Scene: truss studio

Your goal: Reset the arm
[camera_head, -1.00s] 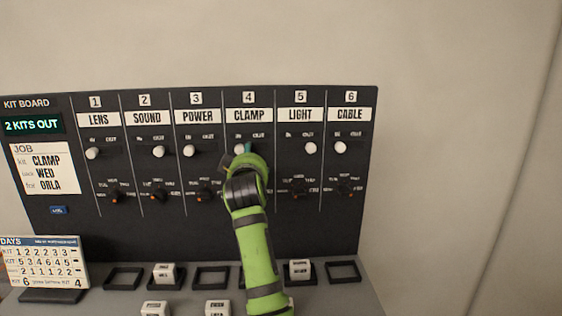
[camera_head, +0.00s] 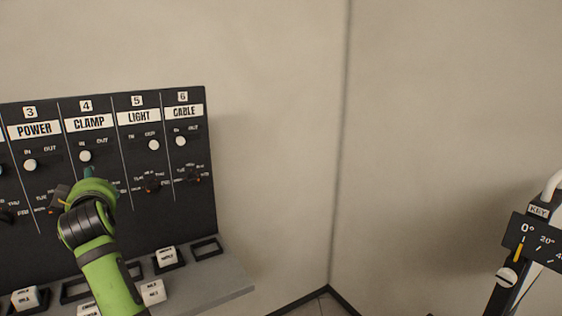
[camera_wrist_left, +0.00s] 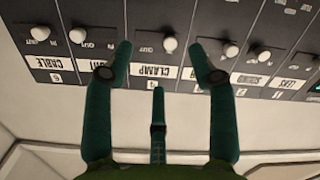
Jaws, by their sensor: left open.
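My left arm is green and reaches up in front of the CLAMP column of the kit board (camera_head: 115,210). My left gripper (camera_head: 88,175) mostly hides behind its own wrist in the head view, with only a bit of teal finger showing. In the left wrist view its teal fingers (camera_wrist_left: 165,65) are spread wide and empty. The white CLAMP slider knob (camera_wrist_left: 170,44) lies beyond the gap between the fingers, and no finger is seen gripping it. In the head view that CLAMP knob (camera_head: 85,156) is at the IN side. My right gripper is out of view.
A grey shelf (camera_head: 225,284) below the board bears dark frames and white blocks, one block (camera_head: 166,257) in a frame. A stand with a black angle dial (camera_head: 535,243) is at the far right. Bare wall and a corner lie between.

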